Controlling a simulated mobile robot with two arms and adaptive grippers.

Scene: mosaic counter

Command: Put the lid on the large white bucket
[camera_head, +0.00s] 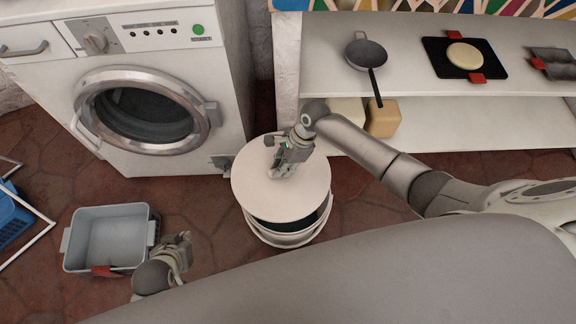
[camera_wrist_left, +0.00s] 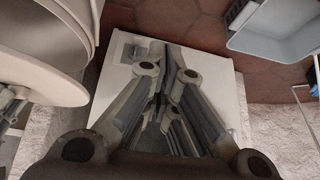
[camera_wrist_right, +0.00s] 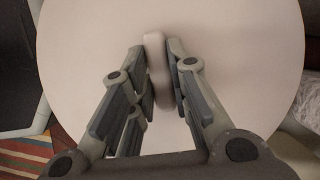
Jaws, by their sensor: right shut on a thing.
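The round white lid (camera_head: 250,190) is held level above the large white bucket (camera_head: 283,238). A dark gap shows between the lid and the bucket's rim at the front right, so the lid is not seated there. My right gripper (camera_head: 281,172) is shut on the lid's knob (camera_wrist_right: 157,70); the lid (camera_wrist_right: 235,70) fills most of the right wrist view. My left gripper (camera_head: 186,239) is empty and its fingers look closed together, left of the bucket and low in the head view. The bucket (camera_wrist_left: 60,28) and lid (camera_wrist_left: 35,82) also show in the left wrist view.
A washing machine (camera_head: 180,60) stands behind left. A grey crate (camera_head: 105,210) sits on the floor beside my left gripper, with a blue crate (camera_head: 12,215) further left. A white shelf (camera_head: 320,70) with a pan (camera_head: 366,52) stands behind right.

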